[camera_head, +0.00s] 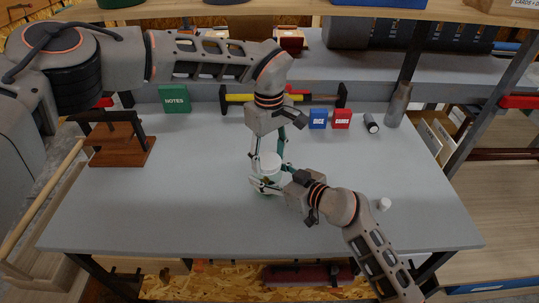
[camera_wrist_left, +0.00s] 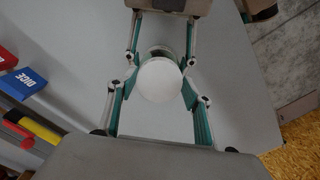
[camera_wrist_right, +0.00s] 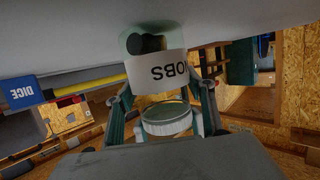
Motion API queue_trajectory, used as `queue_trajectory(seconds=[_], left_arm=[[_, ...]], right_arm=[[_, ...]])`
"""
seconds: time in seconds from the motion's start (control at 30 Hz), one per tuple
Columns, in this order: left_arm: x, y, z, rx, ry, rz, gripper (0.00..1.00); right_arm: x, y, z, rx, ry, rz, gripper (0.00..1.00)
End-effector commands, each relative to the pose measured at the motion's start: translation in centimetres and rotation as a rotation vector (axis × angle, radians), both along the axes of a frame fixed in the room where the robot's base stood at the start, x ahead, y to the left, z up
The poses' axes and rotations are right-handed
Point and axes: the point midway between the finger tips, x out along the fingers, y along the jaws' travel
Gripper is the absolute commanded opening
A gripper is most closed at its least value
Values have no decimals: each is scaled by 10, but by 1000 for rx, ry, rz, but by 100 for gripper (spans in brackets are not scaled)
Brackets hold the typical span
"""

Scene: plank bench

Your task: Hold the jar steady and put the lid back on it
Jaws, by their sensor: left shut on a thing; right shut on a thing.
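The jar (camera_wrist_right: 155,73) stands on the bench with a white JOBS label and dark contents; the right wrist view shows it upside down. My right gripper (camera_wrist_right: 165,92) is shut on the jar from the side. The white ridged lid (camera_wrist_right: 168,122) is over the jar's mouth, with its underside partly showing, so it seems slightly raised. In the left wrist view the round lid (camera_wrist_left: 160,80) covers most of the jar. My left gripper (camera_wrist_left: 160,76) is shut on the lid from above. In the head view the fingers (camera_head: 267,168) of both arms crowd round the jar and hide much of it.
A small white item (camera_head: 384,204) lies to the right on the grey bench (camera_head: 160,215). A wooden stand (camera_head: 120,150) is at left.

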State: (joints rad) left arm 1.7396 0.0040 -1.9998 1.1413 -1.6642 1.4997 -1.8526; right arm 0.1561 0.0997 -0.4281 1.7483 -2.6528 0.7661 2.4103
Motion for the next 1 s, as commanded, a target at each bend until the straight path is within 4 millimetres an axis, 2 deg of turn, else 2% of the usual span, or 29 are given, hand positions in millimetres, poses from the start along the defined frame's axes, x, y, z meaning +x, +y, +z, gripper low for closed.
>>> queue_trajectory(seconds=[0.3,0.43,0.6,0.9,0.93,0.97,1.0], left_arm=[[-2,2,1,-2,1,-584,39],[-2,3,0,-2,0,-769,39],[-1,4,0,-1,0,-883,39],[-1,4,0,-1,0,-893,39],[-1,4,0,-1,0,-892,57],[-1,4,0,-1,0,-892,65],[-1,4,0,-1,0,-892,67]], right_arm=[[0,0,-1,-1,3,0,0],[0,0,-1,-1,3,0,0],[0,0,-1,-1,3,0,0],[0,0,-1,-1,3,0,0],[0,0,-1,-1,3,0,0],[0,0,-1,-1,3,0,0],[0,0,-1,-1,3,0,0]])
